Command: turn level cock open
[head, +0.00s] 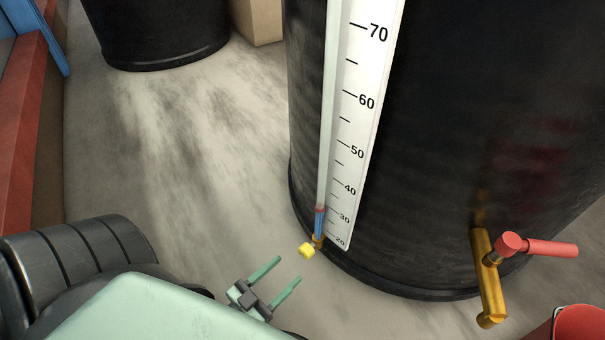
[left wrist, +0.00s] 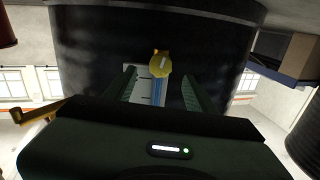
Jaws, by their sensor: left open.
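The level cock's small yellow knob (head: 307,250) sits at the foot of the clear sight tube (head: 328,120) on the black tank (head: 460,120). A short blue column (head: 320,222) shows low in the tube. In the left wrist view the yellow knob (left wrist: 158,65) has a slanted white mark and lies ahead, between the lines of my fingers. My left gripper (head: 290,268) is open and empty, its two green fingers pointing at the knob, with a gap before it. The left gripper also shows in the left wrist view (left wrist: 160,88). My right gripper is not in view.
A brass drain tap (head: 487,280) with a red handle (head: 545,247) sticks out of the tank at the right. A red bucket (head: 580,324) stands below it. A white scale (head: 362,110) runs beside the tube.

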